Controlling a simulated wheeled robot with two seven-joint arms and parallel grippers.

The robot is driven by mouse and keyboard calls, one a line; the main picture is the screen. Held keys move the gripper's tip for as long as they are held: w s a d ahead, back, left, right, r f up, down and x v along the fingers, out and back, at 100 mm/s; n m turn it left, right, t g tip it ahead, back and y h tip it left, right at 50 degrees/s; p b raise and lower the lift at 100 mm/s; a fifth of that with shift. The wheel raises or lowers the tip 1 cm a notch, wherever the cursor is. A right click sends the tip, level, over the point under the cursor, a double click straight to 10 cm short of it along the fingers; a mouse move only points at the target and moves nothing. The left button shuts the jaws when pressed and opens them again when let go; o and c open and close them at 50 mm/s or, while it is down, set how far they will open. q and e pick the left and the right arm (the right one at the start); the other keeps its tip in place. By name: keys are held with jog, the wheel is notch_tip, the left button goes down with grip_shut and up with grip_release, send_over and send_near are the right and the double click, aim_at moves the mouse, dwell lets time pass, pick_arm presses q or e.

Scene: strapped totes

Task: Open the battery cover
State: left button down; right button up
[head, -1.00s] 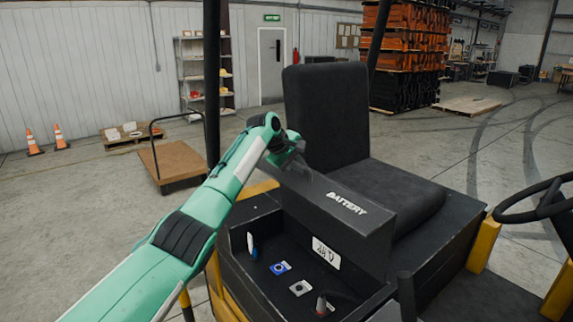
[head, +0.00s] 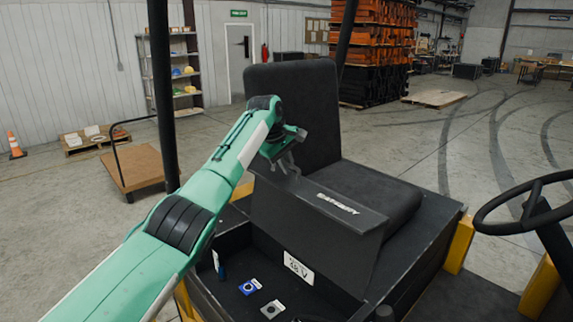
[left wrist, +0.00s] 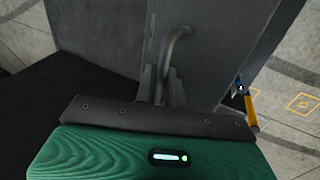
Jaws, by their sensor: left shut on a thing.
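The battery cover (head: 335,225) is a dark panel lettered BATTERY in front of the black seat. It stands raised and tilted, with the open battery compartment (head: 232,262) below it. My left gripper (head: 286,166) is at the cover's upper left end. In the left wrist view, its fingers (left wrist: 161,88) are shut on the curved grey handle (left wrist: 174,46) of the cover. The fingers hide part of the handle. My right gripper is in neither view.
The compartment holds a blue connector (head: 250,286) and a grey one (head: 272,309), with a white voltage label (head: 298,268) behind. The black seat (head: 300,110) stands close behind the cover. A steering wheel (head: 520,205) is at right. A dark post (head: 162,100) rises at left.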

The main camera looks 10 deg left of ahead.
pick_arm(q)
jog(key=shift+f, duration=0.4)
jog(key=c, duration=1.6)
grip_release()
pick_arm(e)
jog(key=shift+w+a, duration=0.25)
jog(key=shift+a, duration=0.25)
pick_arm(q)
jog(key=shift+r, duration=0.1)
